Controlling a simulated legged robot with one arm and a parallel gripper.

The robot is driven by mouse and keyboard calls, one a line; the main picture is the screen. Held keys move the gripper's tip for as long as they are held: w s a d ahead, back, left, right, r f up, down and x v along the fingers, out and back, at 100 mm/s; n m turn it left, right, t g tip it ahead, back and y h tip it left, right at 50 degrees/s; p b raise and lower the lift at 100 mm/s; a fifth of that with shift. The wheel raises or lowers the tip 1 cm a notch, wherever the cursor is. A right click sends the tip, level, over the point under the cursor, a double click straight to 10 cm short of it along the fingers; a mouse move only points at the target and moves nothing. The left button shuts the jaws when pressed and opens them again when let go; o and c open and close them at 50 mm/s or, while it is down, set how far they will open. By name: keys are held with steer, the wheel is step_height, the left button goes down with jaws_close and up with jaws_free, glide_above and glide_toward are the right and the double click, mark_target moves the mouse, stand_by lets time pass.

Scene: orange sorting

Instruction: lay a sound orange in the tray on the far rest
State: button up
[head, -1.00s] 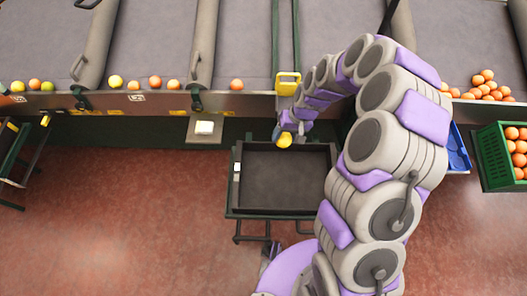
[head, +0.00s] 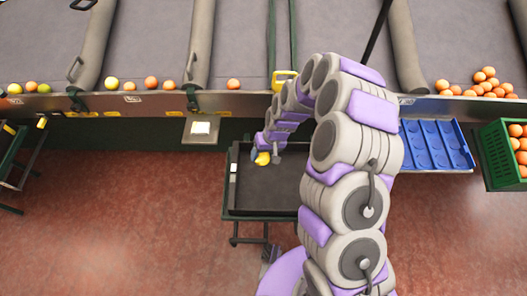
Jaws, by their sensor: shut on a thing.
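My gripper (head: 264,156) is shut on a yellow fruit (head: 262,159), over the upper left part of a dark open bin (head: 300,208). Whether the fruit touches the bin floor I cannot tell. A blue tray (head: 437,145) with round hollows sits on a ledge at the right, and the hollows that show are empty. Its left edge is partly behind my arm. Oranges (head: 487,83) lie in a heap on the belt at the upper right, and single orange fruits (head: 233,84) lie along the belt's front edge.
A green crate (head: 490,160) of oranges stands right of the blue tray. A small ledge with a white block (head: 201,128) juts out left of the bin. A yellow object (head: 284,79) stands at the belt edge. The red floor (head: 120,210) at left is clear.

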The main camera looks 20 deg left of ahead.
steer(key=x, duration=0.2)
steer(key=b+x, duration=0.1)
steer(key=x, duration=0.1)
steer(key=shift+w+a, duration=0.25)
steer(key=shift+d+f+b, duration=0.35)
steer(key=shift+f+b, duration=0.2)
steer(key=shift+f, duration=0.1)
steer(key=shift+d+f+b, duration=0.3)
steer(key=shift+f+b, duration=0.2)
steer(key=shift+f, duration=0.2)
steer(key=shift+a+f+b, duration=0.15)
steer(key=shift+f+b, duration=0.25)
steer(key=shift+f, duration=0.2)
steer(key=shift+a+f, duration=0.25)
steer(key=shift+a, duration=0.15)
steer(key=shift+d+r, duration=0.1)
steer(key=shift+d, duration=0.3)
steer(key=shift+a, duration=0.35)
steer(key=shift+d, duration=0.4)
steer(key=shift+f+b, duration=0.3)
steer(key=shift+f, duration=0.25)
